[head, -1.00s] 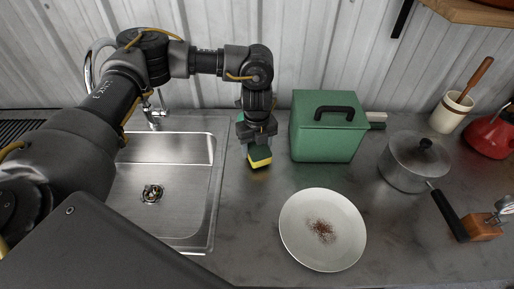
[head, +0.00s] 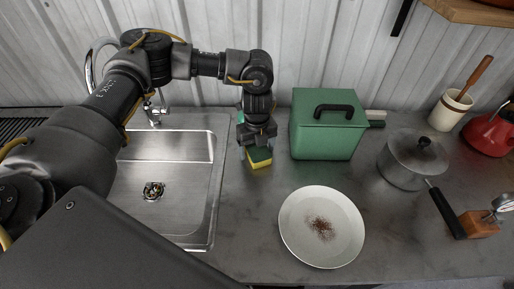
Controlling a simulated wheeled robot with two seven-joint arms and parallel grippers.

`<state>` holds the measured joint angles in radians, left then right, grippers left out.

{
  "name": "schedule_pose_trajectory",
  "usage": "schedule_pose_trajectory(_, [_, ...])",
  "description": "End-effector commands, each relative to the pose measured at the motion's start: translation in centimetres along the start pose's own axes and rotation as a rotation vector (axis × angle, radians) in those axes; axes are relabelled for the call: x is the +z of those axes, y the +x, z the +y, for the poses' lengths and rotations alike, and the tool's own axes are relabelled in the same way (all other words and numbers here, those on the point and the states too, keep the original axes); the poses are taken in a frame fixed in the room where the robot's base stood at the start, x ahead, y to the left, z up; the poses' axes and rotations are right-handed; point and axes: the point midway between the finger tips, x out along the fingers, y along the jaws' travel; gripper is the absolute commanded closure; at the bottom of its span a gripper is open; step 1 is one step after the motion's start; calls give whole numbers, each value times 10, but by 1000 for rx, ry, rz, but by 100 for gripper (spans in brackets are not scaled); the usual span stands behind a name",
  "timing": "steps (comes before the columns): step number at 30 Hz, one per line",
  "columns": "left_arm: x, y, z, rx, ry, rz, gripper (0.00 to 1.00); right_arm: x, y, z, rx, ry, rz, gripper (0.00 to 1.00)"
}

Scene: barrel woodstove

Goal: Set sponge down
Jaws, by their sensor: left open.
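The sponge (head: 259,159), yellow with a dark green layer on top, is on the counter between the sink and the green box. My left gripper (head: 258,147) points down directly over it, with its fingertips at the sponge's upper part. The gripper is open; whether the fingers still touch the sponge is too small to tell. My right gripper is not in view.
A steel sink (head: 168,190) lies left of the sponge. A green lidded box (head: 325,135) stands close on the right. A white plate (head: 320,250) with brown crumbs sits in front. A lidded pot (head: 403,172) is further right. Bare counter surrounds the sponge's front.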

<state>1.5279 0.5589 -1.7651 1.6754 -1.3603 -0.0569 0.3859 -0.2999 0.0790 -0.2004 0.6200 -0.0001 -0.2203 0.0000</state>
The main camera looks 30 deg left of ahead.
Motion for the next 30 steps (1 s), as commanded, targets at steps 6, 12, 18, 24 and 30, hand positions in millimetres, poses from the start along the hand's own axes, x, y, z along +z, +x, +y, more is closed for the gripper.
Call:
schedule_pose_trajectory(6, [1, -30, -1, -5, 1, -2, 20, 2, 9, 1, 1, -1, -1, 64])
schedule_pose_trajectory(12, [0, -76, -1, -5, 2, -6, 20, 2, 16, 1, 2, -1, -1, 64])
schedule_pose_trajectory(18, [0, -108, -1, -3, 1, -4, 20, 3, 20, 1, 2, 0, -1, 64])
schedule_pose_trajectory(24, [0, -121, -1, -1, 1, -1, 20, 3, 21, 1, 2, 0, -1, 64])
schedule_pose_trajectory(30, [0, -122, 0, -1, 0, 0, 20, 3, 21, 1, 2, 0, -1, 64])
